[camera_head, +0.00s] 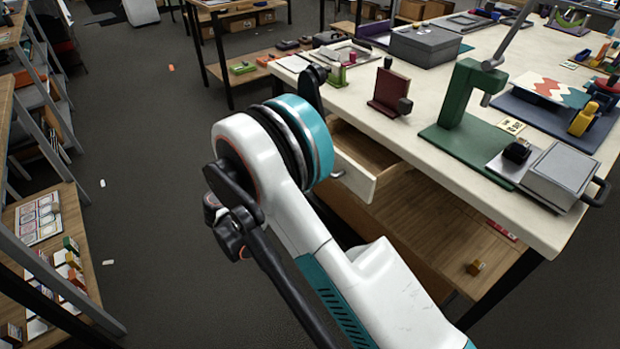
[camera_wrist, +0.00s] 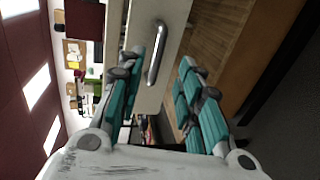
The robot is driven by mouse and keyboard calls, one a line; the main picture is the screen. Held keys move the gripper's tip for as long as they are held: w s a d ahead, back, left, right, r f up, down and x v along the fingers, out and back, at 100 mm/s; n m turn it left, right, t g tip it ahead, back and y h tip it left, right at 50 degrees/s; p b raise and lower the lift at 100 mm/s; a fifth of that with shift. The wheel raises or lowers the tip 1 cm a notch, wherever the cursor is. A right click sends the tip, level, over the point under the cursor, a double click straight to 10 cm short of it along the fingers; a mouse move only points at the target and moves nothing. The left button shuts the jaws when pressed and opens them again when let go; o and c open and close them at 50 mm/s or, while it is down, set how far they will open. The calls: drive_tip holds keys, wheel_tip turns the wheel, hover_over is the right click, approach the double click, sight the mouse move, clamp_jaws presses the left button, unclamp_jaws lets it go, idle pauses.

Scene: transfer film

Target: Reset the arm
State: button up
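My arm (camera_head: 310,215) reaches forward across the middle of the head view, towards the workbench. My gripper (camera_wrist: 158,70) is open in the wrist view, its two teal-padded fingers spread apart with nothing held between them. A drawer (camera_head: 354,177) under the bench top is pulled partly out, just right of my arm. Its pale front (camera_wrist: 172,85) and metal bar handle (camera_wrist: 157,52) show in the wrist view, with the handle in the gap between the fingers. I cannot tell how far the handle is from the fingertips. My arm hides the gripper in the head view.
The workbench (camera_head: 450,190) carries a green stand (camera_head: 466,105), a grey box (camera_head: 425,45) and a grey lidded press (camera_head: 558,175). A wooden lower shelf (camera_head: 425,220) lies under it. A shelf rack (camera_head: 40,215) stands at the left. The dark floor (camera_head: 150,190) between them is mostly clear.

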drive_tip(key=shift+s+a+r, duration=0.1)
drive_tip(key=shift+s+a, duration=0.1)
drive_tip(key=shift+a, duration=0.1)
